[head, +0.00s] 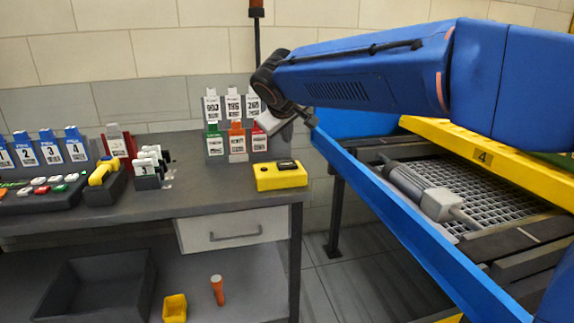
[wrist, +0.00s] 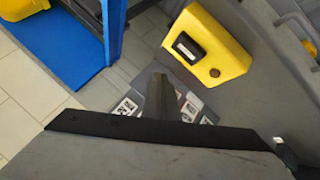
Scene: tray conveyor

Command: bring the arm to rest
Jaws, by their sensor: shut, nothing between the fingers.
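My blue arm (head: 370,75) reaches across the upper right of the head view, from the right edge to a dark wrist joint above the right end of the grey bench. My gripper (wrist: 158,85) shows in the wrist view as a dark narrow shape, its fingers together and nothing between them.
The grey bench (head: 190,206) holds white-topped card holders (head: 237,142), blue numbered holders (head: 50,150) and a yellow-handled item (head: 103,172). The conveyor's blue rail (head: 400,225) runs close on the right. A grey tool (head: 425,190) lies on its mesh tray. Floor shows between bench and conveyor.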

